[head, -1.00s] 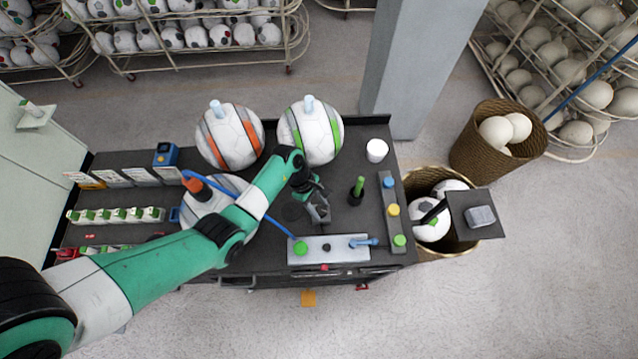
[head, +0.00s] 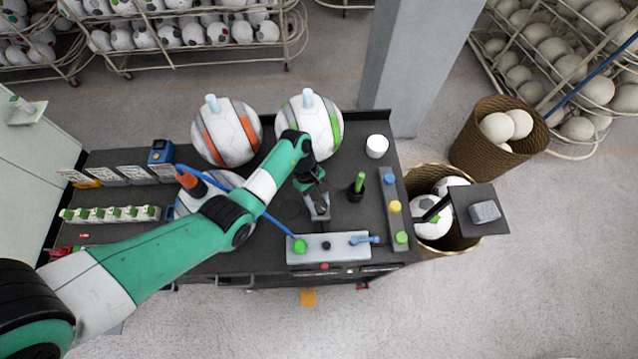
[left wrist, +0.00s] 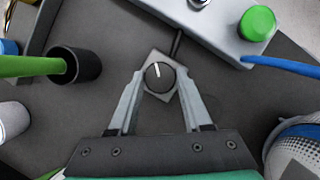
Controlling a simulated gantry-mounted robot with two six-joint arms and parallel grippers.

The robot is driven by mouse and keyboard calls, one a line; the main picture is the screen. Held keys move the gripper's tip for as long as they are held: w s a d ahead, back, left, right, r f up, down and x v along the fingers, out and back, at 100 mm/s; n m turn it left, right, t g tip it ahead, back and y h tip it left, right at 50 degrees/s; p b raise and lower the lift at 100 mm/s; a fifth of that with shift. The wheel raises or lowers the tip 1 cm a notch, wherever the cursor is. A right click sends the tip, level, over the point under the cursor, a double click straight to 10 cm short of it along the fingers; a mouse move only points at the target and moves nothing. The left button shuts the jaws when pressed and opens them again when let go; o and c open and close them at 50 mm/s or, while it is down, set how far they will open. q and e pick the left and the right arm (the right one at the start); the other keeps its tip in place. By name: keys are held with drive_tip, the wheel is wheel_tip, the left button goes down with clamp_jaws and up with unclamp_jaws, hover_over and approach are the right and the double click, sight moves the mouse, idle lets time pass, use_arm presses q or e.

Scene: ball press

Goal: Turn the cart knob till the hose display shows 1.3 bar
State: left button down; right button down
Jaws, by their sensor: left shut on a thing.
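The cart knob (left wrist: 160,76) is round and black with a white line, on a small grey plate. In the left wrist view its line points up, slightly left. My left gripper (left wrist: 161,82) has a finger on each side of the knob and is shut on it. In the head view my left gripper (head: 319,212) reaches down to the dark cart top (head: 270,262) and hides the knob. A blue box with a small dark screen (head: 162,151), perhaps the hose display, stands at the cart's back left; its reading is too small to read. My right gripper is out of view.
A blue hose (head: 262,212) runs under my arm to the grey strip (head: 330,247) with a green button. A black cup with a green-handled tool (head: 357,187) stands right of my gripper. Two balls (head: 226,130) (head: 310,125) stand behind. A white cup (head: 377,146) is at the back right.

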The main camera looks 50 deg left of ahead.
use_arm(q)
drive_tip(key=shift+c, duration=1.7)
unclamp_jaws()
drive_tip(key=p+v, duration=0.2)
drive_tip(key=v, duration=0.9)
drive_tip(key=shift+r, duration=0.35)
